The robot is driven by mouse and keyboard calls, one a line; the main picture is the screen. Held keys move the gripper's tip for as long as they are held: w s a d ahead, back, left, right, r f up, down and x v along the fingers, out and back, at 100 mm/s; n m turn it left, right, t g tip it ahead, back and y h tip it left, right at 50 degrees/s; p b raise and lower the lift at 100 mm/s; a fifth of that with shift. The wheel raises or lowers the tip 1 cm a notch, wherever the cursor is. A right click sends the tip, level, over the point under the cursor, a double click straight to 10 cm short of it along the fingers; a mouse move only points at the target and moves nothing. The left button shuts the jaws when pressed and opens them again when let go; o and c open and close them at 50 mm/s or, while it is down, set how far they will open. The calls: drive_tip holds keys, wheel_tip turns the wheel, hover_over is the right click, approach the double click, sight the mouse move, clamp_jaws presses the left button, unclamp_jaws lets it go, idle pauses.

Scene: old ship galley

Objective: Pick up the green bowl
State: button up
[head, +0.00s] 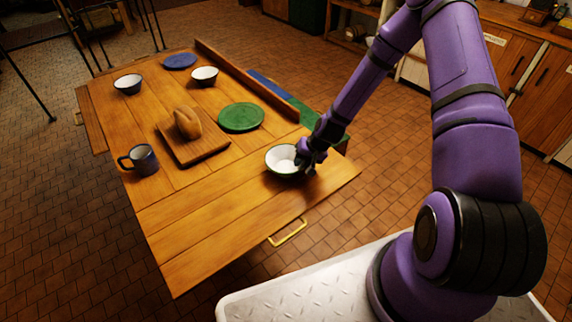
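The green bowl (281,161) is white inside with a dark green rim and outside. It sits upright near the right front of the wooden table. My gripper (301,162) is at the right side of its rim, pointing down and in front of part of the bowl. The fingers are small and dark here, so I cannot tell whether they are open or closed on the rim.
The table (215,245) also holds a green plate (241,117), a board (207,150) with bread (187,123), a dark mug (144,160), two more bowls (128,84) (204,76) and a blue plate (180,61). The table's front is clear. A raised rail (245,78) runs along its right side.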

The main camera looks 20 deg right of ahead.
drive_tip(key=shift+w+a+f, duration=0.1)
drive_tip(key=shift+a+f, duration=0.05)
drive_tip(key=shift+f, duration=0.3)
clamp_jaws()
